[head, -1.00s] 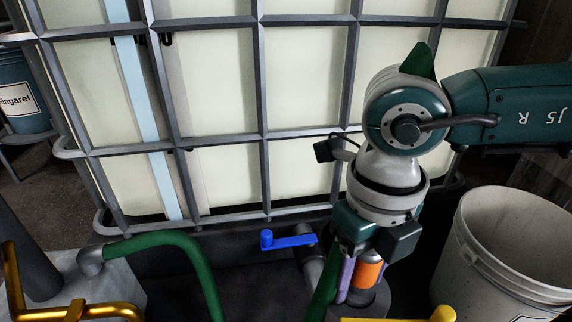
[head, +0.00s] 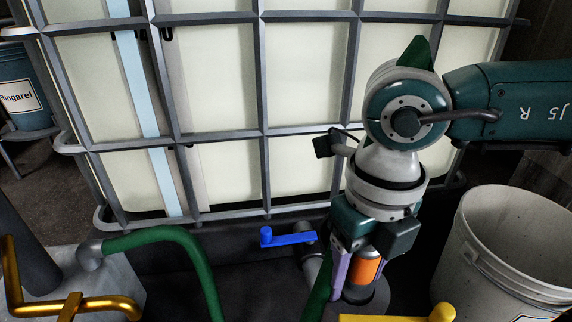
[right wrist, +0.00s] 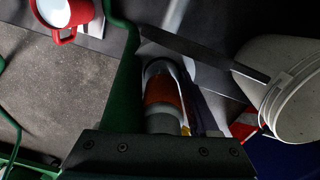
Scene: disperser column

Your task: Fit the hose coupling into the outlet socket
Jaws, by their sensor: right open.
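The hose coupling, with its orange band (head: 365,268), stands roughly upright below my right wrist in the head view. My right gripper (head: 356,272) is open, with a purple finger on the left of the band; the other finger is hidden. A grey round part (head: 366,301) lies under the coupling. I cannot tell whether it is the outlet socket, or whether the coupling is seated in it. The right wrist view shows the orange band (right wrist: 162,92) between grey parts. The green hose (head: 190,262) arches at the lower left. My left gripper is not in view.
A caged white tank (head: 300,75) fills the back. A blue lever (head: 290,239) on a grey pipe is close left of my right gripper. A white bucket (head: 500,250) stands to the right. Golden pipes (head: 100,306) and a yellow bar (head: 400,318) cross the front.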

